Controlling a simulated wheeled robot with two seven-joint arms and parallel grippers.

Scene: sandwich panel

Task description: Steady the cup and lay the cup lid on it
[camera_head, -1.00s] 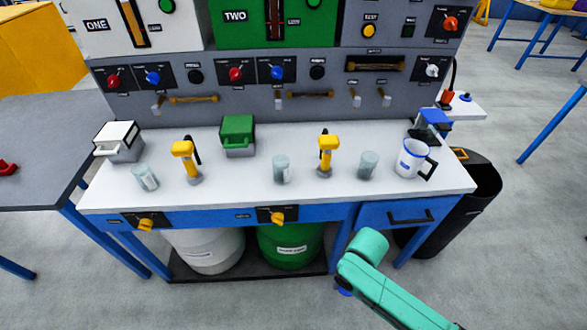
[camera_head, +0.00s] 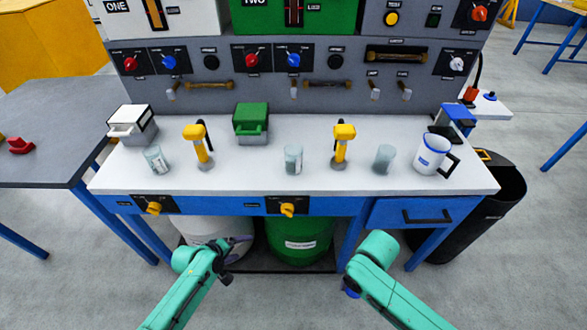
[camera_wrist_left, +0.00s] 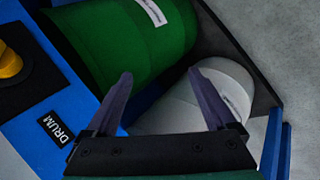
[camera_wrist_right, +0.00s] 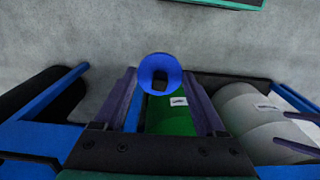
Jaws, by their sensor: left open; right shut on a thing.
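The cup is a white mug with a blue rim and dark handle (camera_head: 431,154), upright near the right end of the white counter (camera_head: 300,184). My right gripper (camera_wrist_right: 160,76) is shut on a blue round piece with a dark opening (camera_wrist_right: 160,66), which looks like the cup lid. A bit of this blue piece shows beside my right arm in the head view (camera_head: 350,292), low in front of the counter. My right fingers are mostly hidden there. My left gripper (camera_head: 238,262) is open and empty, below the counter's front edge and far from the cup. Its spread fingers fill the left wrist view (camera_wrist_left: 160,78).
Clear glasses (camera_head: 383,158) and yellow taps (camera_head: 342,146) stand along the counter left of the cup. A blue device (camera_head: 457,115) is behind it. Drums (camera_head: 292,245) stand underneath. A black bin (camera_head: 488,200) is at right.

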